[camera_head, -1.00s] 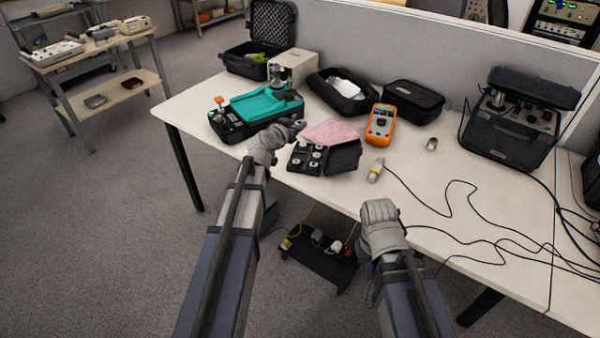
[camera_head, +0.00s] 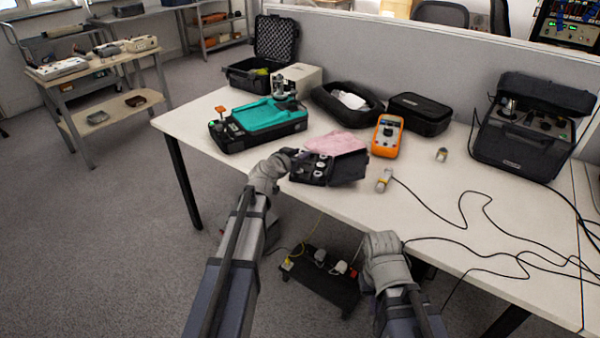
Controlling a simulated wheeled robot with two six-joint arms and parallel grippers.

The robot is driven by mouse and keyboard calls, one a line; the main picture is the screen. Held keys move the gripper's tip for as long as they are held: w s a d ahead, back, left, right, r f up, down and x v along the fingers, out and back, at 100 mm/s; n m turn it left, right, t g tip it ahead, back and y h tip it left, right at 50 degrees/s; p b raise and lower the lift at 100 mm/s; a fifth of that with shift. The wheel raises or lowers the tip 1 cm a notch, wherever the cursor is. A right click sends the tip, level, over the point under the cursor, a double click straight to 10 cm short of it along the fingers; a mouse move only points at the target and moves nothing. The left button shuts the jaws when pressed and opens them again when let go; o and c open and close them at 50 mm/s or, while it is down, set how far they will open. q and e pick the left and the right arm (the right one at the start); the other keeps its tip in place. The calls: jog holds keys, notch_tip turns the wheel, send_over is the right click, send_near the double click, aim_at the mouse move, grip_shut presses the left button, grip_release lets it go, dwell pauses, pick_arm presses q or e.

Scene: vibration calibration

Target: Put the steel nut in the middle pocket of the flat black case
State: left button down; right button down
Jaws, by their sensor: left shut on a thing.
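The flat black case (camera_head: 309,180) lies open near the table's front edge, with several pale metal pieces in its pockets and its dark lid to the right. My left gripper (camera_head: 290,154) is at the case's left side, close to the pockets. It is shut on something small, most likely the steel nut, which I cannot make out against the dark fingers. The middle pocket is too small to tell apart clearly. My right gripper (camera_head: 381,242) is low in front of the table's front edge, away from the case; its fingertips are hidden.
A pink cloth (camera_head: 335,142) lies behind the case. An orange meter (camera_head: 387,136) and a small cable-ended sensor (camera_head: 384,180) are to its right. A teal-topped instrument (camera_head: 262,116) stands behind left. Cables (camera_head: 465,222) cross the right side; the table's front right is otherwise clear.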

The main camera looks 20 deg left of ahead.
pick_arm(q)
jog(key=shift+f, duration=0.1)
notch_tip(320, 180, down, 4)
jog(key=b, duration=0.3)
jog(key=shift+b, duration=0.3)
jog(key=c, duration=0.6)
grip_release()
jog(key=shift+o, duration=0.2)
jog(key=shift+s+r, duration=0.25)
jog(key=shift+r, duration=0.1)
jog(key=p+v, duration=0.3)
jog(key=v, duration=0.8)
jog(key=shift+s+p, duration=0.3)
